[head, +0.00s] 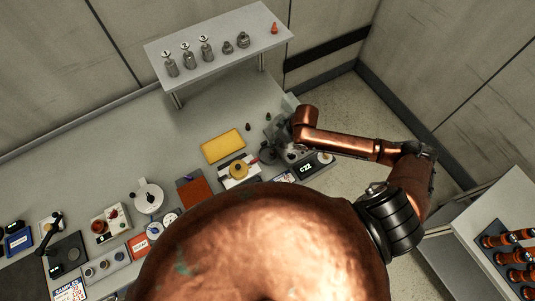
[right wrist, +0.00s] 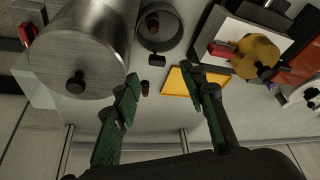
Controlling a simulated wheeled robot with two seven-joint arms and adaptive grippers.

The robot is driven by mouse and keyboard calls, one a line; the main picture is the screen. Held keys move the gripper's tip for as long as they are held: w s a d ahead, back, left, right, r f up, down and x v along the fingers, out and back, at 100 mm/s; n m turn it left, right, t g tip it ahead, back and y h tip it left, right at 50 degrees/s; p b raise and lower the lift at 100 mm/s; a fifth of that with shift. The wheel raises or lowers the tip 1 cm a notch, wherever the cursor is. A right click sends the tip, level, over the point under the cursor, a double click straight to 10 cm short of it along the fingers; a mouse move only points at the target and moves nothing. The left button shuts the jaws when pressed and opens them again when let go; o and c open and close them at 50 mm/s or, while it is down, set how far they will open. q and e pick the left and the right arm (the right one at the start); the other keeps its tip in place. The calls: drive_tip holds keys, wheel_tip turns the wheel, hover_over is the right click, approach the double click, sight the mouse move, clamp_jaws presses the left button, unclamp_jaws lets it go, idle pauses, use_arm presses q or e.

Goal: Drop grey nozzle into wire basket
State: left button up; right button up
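My right gripper (right wrist: 166,98) is open, its two green fingers wide apart. A small dark brown piece (right wrist: 145,88) shows in the gap between them, apart from both; it seems to stand on the table. The round mesh basket (right wrist: 160,28) is beyond the fingertips in the right wrist view, with a small brown piece (right wrist: 152,22) inside. In the head view my right gripper is largely hidden near the copper arm's end. Small dark pieces (head: 248,127) and (head: 268,117) stand close to it. I cannot pick out a grey nozzle for certain. My left gripper is not in view.
A large steel drum (right wrist: 80,55) stands left of the basket in the right wrist view. A yellow pad (head: 222,146) and a stand with a yellow-brown knob (head: 238,170) lie left of my right arm. A raised shelf (head: 218,42) holds several bottles at the back.

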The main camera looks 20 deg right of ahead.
drive_tip(key=v, duration=0.9)
drive_tip(key=s+a+f, duration=0.2)
drive_tip(key=a, duration=0.1)
drive_tip(key=s+d+f+m+h, duration=0.2)
drive_tip(key=s+d+f+m, duration=0.15)
drive_tip(key=s+d, duration=0.4)
drive_tip(key=s+d+f+m+h, duration=0.2)
drive_tip(key=s+d+f+m, duration=0.15)
drive_tip(key=s, duration=0.75)
wheel_tip(320, 180, down, 42)
drive_tip(key=s+g+b, duration=0.1)
drive_tip(key=s+b, duration=0.1)
drive_tip(key=b, duration=0.9)
drive_tip(key=s+f+b, duration=0.4)
drive_tip(key=s+f, duration=0.5)
drive_tip(key=f, duration=0.3)
drive_tip(key=s+f+g+y+b, duration=0.1)
drive_tip(key=s+f+b, duration=0.3)
drive_tip(key=s+f, duration=0.6)
wheel_tip(320, 180, down, 3)
drive_tip(key=shift+s+a+n+g, duration=0.2)
drive_tip(key=shift+a+n+g, duration=0.1)
drive_tip(key=shift+a+n, duration=0.15)
